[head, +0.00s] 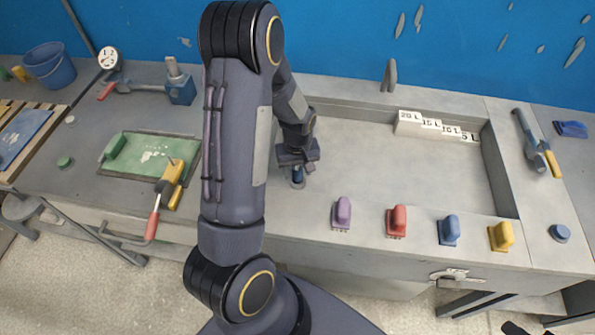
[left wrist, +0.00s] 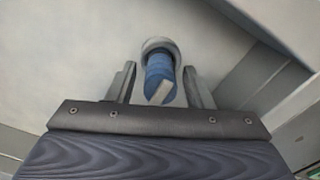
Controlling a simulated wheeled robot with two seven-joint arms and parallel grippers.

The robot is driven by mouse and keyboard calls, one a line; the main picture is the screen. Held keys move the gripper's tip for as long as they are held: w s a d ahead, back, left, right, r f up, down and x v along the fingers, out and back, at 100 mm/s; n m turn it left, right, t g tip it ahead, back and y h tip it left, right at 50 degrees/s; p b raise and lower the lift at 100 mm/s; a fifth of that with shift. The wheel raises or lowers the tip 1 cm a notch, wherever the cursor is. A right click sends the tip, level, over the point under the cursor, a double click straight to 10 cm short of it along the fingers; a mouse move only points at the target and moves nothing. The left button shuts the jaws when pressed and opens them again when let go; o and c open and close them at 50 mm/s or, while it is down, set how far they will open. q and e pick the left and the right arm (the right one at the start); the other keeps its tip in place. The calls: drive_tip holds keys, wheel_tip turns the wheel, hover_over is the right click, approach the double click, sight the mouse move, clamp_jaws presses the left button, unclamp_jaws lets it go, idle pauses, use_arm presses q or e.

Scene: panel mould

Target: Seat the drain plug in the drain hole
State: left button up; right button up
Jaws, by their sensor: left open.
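The drain plug (head: 298,175) is a small blue cylinder in the left part of the grey mould (head: 400,180), just below my left gripper (head: 298,165). In the left wrist view the plug (left wrist: 160,80) stands between the two fingers of my left gripper (left wrist: 160,88), with a grey ring around its far end. The fingers are open, with a gap on each side of the plug. The drain hole is not seen apart from the plug, and I cannot tell how deep the plug sits. A dark part at the lower right edge may be my right gripper (head: 520,328), mostly cut off.
Purple (head: 342,213), red (head: 396,221), blue (head: 449,230) and yellow (head: 501,236) handled blocks line the mould's front rim. White number cards (head: 437,126) stand at its back right. A green board (head: 150,163) and a yellow tool (head: 170,184) lie left. The mould's middle floor is clear.

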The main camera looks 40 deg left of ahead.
sight(298, 167)
use_arm(q)
wheel_tip(298, 167, up, 11)
drive_tip(key=shift+f, duration=0.2)
drive_tip(key=s+d+r+m+t+h, duration=0.2)
drive_tip(key=s+d+r+m, duration=0.2)
drive_tip(key=s+d+r, duration=0.2)
drive_tip(key=s+d+r+m+t+h, duration=0.1)
drive_tip(key=s+d+r+m+t, duration=0.2)
drive_tip(key=s+d+r, duration=0.4)
drive_tip(key=s+m, duration=0.1)
drive_tip(key=s, duration=0.3)
drive_tip(key=shift+s+d+m+t+h, duration=0.15)
drive_tip(key=shift+d+m+t+h, duration=0.15)
drive_tip(key=shift+d+h, duration=0.1)
